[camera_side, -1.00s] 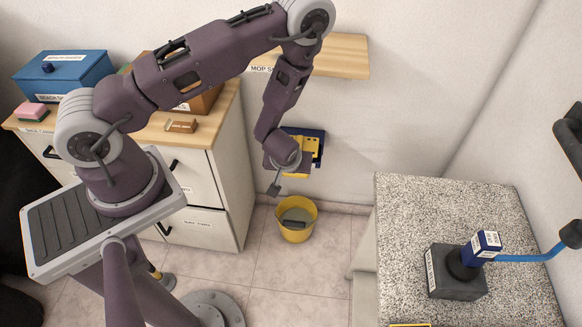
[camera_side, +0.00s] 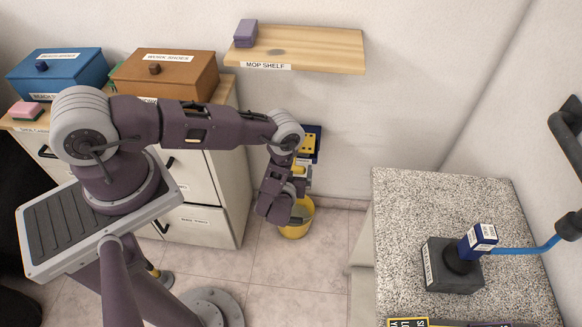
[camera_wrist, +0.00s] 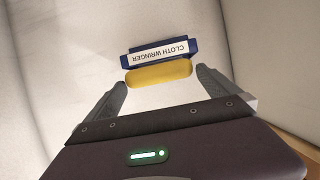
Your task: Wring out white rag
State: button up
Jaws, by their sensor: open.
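The cloth wringer (camera_side: 312,145) is a blue and yellow unit on the back wall above the bucket. Its label and yellow roller (camera_wrist: 160,74) show ahead of my gripper in the wrist view. My gripper (camera_wrist: 161,82) is open, with one finger on each side of the roller in that view; nothing shows held between them. In the side view the gripper is largely hidden by my wrist, close to the wringer. I cannot make out the white rag in either view. The yellow bucket (camera_side: 297,230) stands on the floor under the wringer, partly covered by my wrist.
The mop shelf (camera_side: 300,50) is on the wall above, with a purple block (camera_side: 246,33). A drawer cabinet (camera_side: 222,165) at left carries a blue box (camera_side: 57,75) and a brown box (camera_side: 165,76). A speckled counter (camera_side: 420,200) stands at right.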

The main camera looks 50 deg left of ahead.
jog(key=shift+x, duration=0.9)
jog(key=c, duration=1.8)
jog(key=shift+r+g+h, duration=0.3)
jog(key=shift+r, duration=0.15)
jog(key=w+a+r+g+h, duration=0.1)
jog(key=w+a+r, duration=0.3)
jog(key=r, duration=0.3)
jog(key=w+a+r+g+h, duration=0.2)
jog(key=w+a+r, duration=0.2)
jog(key=r, duration=0.4)
jog(key=shift+w+a, duration=0.15)
jog(key=shift+a, duration=0.05)
jog(key=shift+f, duration=0.1)
